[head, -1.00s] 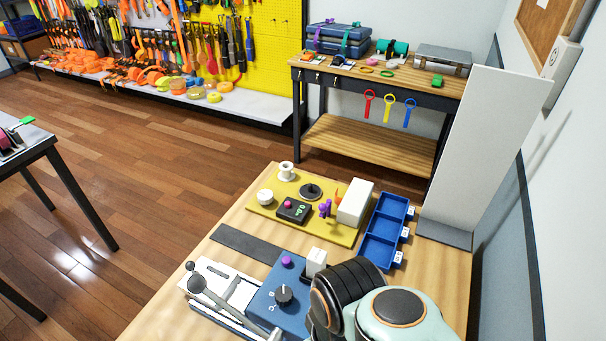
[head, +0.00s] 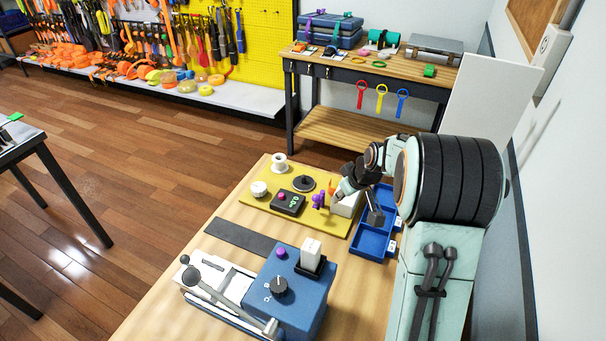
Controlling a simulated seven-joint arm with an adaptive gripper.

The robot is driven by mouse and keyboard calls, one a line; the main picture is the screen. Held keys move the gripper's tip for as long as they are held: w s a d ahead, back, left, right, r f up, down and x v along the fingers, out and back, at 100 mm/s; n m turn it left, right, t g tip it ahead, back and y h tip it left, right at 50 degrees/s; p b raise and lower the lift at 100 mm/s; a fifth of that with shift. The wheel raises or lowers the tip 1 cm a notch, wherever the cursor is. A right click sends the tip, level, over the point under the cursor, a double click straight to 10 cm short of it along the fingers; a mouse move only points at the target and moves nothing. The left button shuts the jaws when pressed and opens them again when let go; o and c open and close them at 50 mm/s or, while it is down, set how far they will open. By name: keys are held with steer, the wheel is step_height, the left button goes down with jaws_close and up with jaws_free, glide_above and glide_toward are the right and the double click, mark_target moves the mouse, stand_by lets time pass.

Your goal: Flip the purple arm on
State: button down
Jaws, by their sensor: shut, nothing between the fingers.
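The purple arm (head: 318,200) is a small purple lever piece on the yellow board (head: 262,206). It stands near the board's right side, left of the white box (head: 346,206). It is too small to tell which way it is set. My gripper (head: 375,215) is small and dark in this view, by the white box and the blue tray, to the right of the purple arm. It looks shut and empty, and apart from the purple arm. My wrist partly hides the white box.
The board also holds a black box with a pink button (head: 289,204), a dark disc (head: 304,183), a white spool (head: 279,163) and a white knob (head: 259,188). The blue tray (head: 372,242) lies right of it. A blue machine (head: 297,300) stands in front.

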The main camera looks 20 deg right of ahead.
steer(key=shift+s+d+f+m, duration=0.3)
steer(key=shift+s+d+f, duration=0.3)
steer(key=shift+d+f, duration=0.2)
steer(key=x, duration=1)
steer(key=shift+a+f, duration=0.1)
steer(key=shift+f, duration=0.1)
steer(key=w, duration=0.1)
steer(key=w+r, duration=0.1)
steer(key=shift+w+a, duration=0.2)
steer(key=shift+w, duration=0.1)
steer(key=shift+w+a+r, duration=0.1)
steer(key=shift+w+a, duration=0.05)
steer(key=shift+w, duration=0.45)
